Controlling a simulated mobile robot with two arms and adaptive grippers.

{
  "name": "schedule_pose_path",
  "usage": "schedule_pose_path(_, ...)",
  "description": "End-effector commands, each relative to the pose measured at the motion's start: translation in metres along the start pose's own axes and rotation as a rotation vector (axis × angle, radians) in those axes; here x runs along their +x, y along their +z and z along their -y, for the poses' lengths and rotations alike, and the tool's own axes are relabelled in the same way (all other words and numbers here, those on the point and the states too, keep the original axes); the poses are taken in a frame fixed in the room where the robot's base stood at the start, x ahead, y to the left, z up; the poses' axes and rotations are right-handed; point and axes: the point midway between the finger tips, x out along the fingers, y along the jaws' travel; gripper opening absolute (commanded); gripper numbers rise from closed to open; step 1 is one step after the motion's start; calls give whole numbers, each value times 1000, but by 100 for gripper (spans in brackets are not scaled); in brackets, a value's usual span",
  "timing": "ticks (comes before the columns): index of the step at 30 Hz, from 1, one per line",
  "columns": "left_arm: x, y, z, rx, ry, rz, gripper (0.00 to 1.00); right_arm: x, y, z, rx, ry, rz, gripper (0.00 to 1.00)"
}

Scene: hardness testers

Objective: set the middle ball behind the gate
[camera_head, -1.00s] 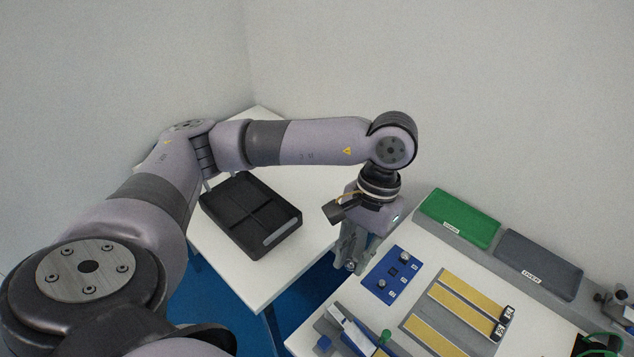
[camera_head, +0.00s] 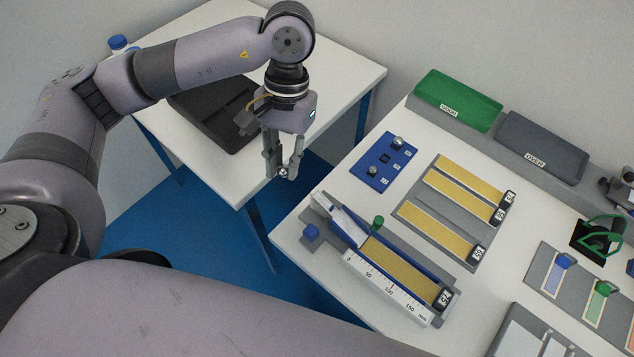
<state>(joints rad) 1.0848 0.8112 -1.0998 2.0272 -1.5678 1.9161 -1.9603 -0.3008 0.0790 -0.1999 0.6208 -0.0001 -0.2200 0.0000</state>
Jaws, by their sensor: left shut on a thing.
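My left gripper (camera_head: 283,171) points down beside the white bench, over the gap between the two tables. It is shut on a small shiny ball (camera_head: 283,172) between its fingertips. The blue ball holder (camera_head: 370,184) on the bench has a ball (camera_head: 397,143) at its far end and another (camera_head: 373,171) at its near end. Its middle seat (camera_head: 385,159) looks empty. The tester (camera_head: 396,268) has a sloped white chute (camera_head: 341,219), a yellow track and a scale. A green knob (camera_head: 377,221) stands by the chute's lower end; I cannot clearly make out the gate. My right gripper is out of view.
Yellow strips (camera_head: 432,228) in a grey rack lie right of the holder. Green (camera_head: 459,98) and grey (camera_head: 541,145) labelled trays line the back. A black tray (camera_head: 215,105) is on the other table.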

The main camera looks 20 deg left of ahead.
Motion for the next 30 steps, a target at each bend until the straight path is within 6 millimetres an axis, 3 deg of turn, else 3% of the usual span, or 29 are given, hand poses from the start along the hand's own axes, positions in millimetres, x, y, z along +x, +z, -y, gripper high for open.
schedule_pose_path(1, 27, -7, 0, -5, 2, 1, 0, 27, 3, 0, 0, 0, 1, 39)
schedule_pose_path(3, 43, -12, -2, -36, 10, 2, 0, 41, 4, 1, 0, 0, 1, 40)
schedule_pose_path(7, 59, -20, -9, -192, 53, 4, 0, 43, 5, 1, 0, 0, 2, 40)
schedule_pose_path(11, 58, -25, -22, -461, 128, 6, 0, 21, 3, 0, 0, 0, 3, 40)
schedule_pose_path(21, 31, -30, -57, -1211, 339, 3, 0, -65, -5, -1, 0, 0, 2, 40)
schedule_pose_path(25, 28, -31, -64, -1371, 383, 2, 0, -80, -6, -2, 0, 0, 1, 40)
schedule_pose_path(30, 28, -33, -68, -1460, 407, 0, 0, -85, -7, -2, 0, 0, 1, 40)
